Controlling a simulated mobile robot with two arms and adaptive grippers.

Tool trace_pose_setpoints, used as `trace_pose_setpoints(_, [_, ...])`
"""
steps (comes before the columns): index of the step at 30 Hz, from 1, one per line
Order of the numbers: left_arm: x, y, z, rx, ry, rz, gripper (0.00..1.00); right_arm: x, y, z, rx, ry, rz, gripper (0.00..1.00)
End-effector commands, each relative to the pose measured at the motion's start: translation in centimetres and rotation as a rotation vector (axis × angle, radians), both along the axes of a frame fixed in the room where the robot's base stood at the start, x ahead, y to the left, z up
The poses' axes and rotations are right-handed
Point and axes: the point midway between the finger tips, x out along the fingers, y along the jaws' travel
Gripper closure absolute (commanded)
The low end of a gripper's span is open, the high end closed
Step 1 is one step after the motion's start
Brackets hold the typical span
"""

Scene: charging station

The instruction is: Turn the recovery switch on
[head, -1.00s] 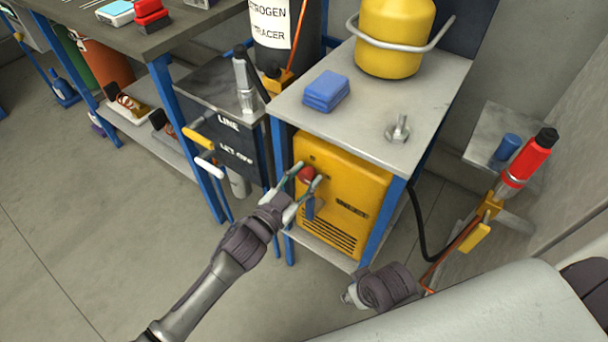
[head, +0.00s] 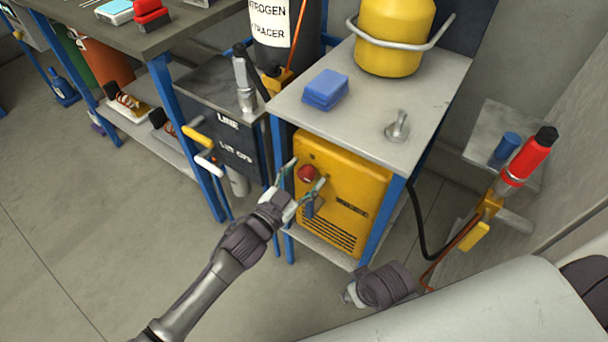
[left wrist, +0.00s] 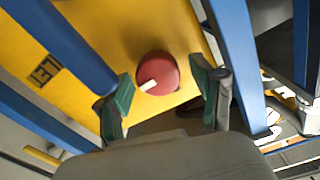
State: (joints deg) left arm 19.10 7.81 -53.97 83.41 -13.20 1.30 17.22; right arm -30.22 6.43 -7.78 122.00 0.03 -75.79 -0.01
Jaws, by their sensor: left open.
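The yellow recovery machine (head: 362,186) stands under the small metal-topped table, with a red round knob (head: 307,173) on its front. In the left wrist view the red knob (left wrist: 157,73) carries a white mark pointing to the lower left. My left gripper (head: 309,171) is open, with its fingers apart on either side of the knob. In the left wrist view the green-padded fingertips (left wrist: 163,92) have clear gaps to the knob. Part of my right arm's end (head: 378,288) shows at the lower middle; its fingers cannot be made out.
Blue table legs (head: 380,225) flank the yellow machine closely. A blue block (head: 326,90), a yellow tank (head: 393,38) and a metal fitting (head: 398,127) stand on the tabletop. A dark line set box (head: 222,120) is to the left. The floor at the left is clear.

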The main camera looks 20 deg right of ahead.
Motion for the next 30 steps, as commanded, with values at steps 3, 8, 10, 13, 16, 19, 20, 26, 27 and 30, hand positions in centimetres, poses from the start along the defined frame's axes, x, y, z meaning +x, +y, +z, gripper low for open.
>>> trace_pose_setpoints(3, [0.1, 0.0, 1.4, -0.001, -0.006, -0.001, 0.33, 0.0, 0.0, 0.0, 0.0, 0.001, 0.0, 0.52])
trace_pose_setpoints(8, [0.1, 0.0, 4.5, -0.001, -0.007, -0.002, 0.33, 0.0, 0.0, 0.0, -0.001, 0.001, 0.0, 0.52])
trace_pose_setpoints(10, [0.0, 0.0, 5.8, -0.001, -0.006, -0.002, 0.33, 0.0, -0.1, 0.0, -0.001, 0.001, 0.0, 0.52])
trace_pose_setpoints(13, [0.0, 0.0, 7.6, -0.001, -0.005, -0.002, 0.33, 0.0, -0.1, 0.0, -0.001, 0.001, 0.0, 0.52])
trace_pose_setpoints(16, [0.0, 0.0, 8.8, -0.001, -0.003, -0.001, 0.33, 0.0, -0.1, 0.0, -0.001, 0.001, 0.0, 0.52])
trace_pose_setpoints(19, [0.0, 0.0, 9.6, 0.0, -0.003, -0.001, 0.33, 0.0, -0.1, 0.0, -0.001, 0.001, 0.0, 0.52])
trace_pose_setpoints(20, [0.0, 0.0, 9.7, 0.0, -0.003, -0.001, 0.33, 0.0, -0.1, 0.0, -0.001, 0.001, 0.0, 0.52])
trace_pose_setpoints(26, [0.0, 0.0, 9.9, 0.001, -0.001, 0.0, 0.33, 0.0, -0.1, 0.0, -0.001, 0.001, 0.0, 0.52])
trace_pose_setpoints(27, [0.0, 0.0, 9.9, 0.001, -0.001, 0.0, 0.33, 0.0, -0.1, 0.0, -0.002, 0.001, -0.001, 0.52])
trace_pose_setpoints(30, [0.0, 0.0, 9.9, 0.0, -0.001, 0.0, 0.33, 0.0, -0.1, 0.0, -0.002, 0.001, -0.002, 0.52])
